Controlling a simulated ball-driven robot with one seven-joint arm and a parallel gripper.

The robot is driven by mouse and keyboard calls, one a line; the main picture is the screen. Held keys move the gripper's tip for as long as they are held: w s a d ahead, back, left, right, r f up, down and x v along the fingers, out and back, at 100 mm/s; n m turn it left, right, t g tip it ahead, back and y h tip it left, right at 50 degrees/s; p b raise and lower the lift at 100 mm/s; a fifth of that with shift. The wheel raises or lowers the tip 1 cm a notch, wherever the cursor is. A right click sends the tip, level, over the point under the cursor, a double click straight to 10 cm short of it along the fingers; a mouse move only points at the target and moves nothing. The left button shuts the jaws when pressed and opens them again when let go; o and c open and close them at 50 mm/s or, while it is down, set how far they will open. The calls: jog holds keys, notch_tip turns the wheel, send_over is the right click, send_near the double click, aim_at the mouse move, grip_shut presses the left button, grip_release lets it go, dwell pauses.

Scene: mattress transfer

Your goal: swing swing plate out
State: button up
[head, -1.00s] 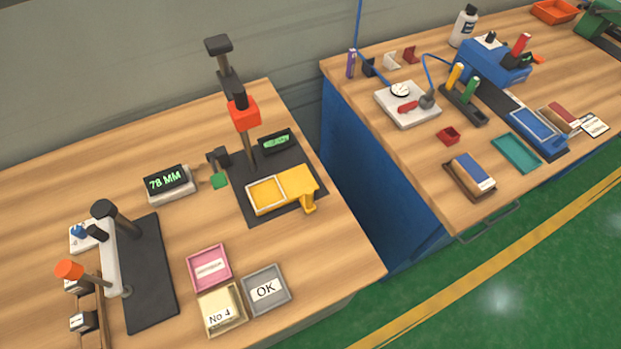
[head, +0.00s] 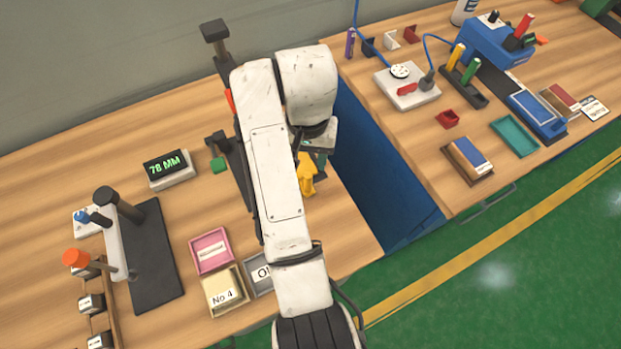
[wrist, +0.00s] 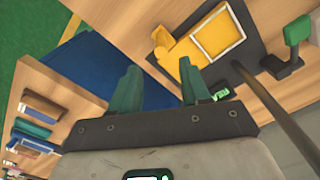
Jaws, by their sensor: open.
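The yellow swing plate (wrist: 188,50) is on a dark base mat in the wrist view, with a pale-framed square window and a tab at its left end. In the head view only its tab end (head: 307,178) shows; my arm hides the rest. My gripper (wrist: 157,82) is open and empty, its two green fingers spread. The fingers point towards the area beside the plate's tab end, apart from the plate as far as I can tell. In the head view the gripper (head: 320,158) is close to the tab, partly hidden by my wrist.
A dark post (wrist: 275,105) rises near the plate, and a green-tipped lever (wrist: 297,32) stands beside it. A display reading 78 MM (head: 168,168), a pink tray (head: 211,250) and a No 4 tray (head: 224,292) are left of my arm. A gap separates the two benches.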

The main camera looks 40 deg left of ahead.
notch_tip(320, 180, down, 11)
jog(key=shift+r, duration=0.2)
dwell(0.3)
grip_shut()
dwell(0.4)
